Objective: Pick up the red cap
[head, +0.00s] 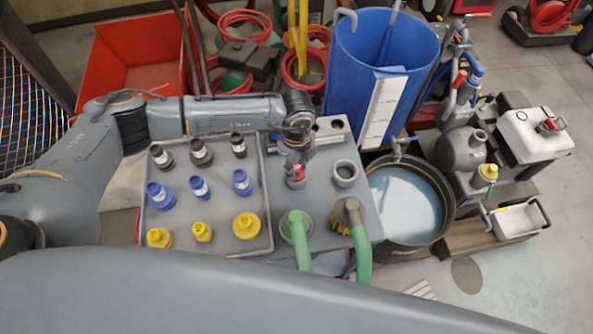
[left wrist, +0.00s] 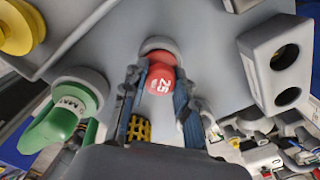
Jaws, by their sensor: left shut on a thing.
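The red cap (head: 297,173) is a small red cylinder above the grey panel, right of the tray of fittings. In the left wrist view the red cap (left wrist: 161,77) shows a white "25" on its side, with a grey round collar (left wrist: 158,46) just behind it. My left gripper (left wrist: 160,92) is shut on the cap, one finger on each side. In the head view my left gripper (head: 293,160) points down at the cap and partly hides it. I cannot tell whether the cap touches the collar. My right gripper is not in view.
A grey tray (head: 206,213) left of the cap holds black, blue and yellow fittings in rows. Green hoses (head: 299,240) rise close in front, beside an open grey socket (head: 345,173). A round tub of pale liquid (head: 405,200) and a blue barrel (head: 372,55) stand to the right.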

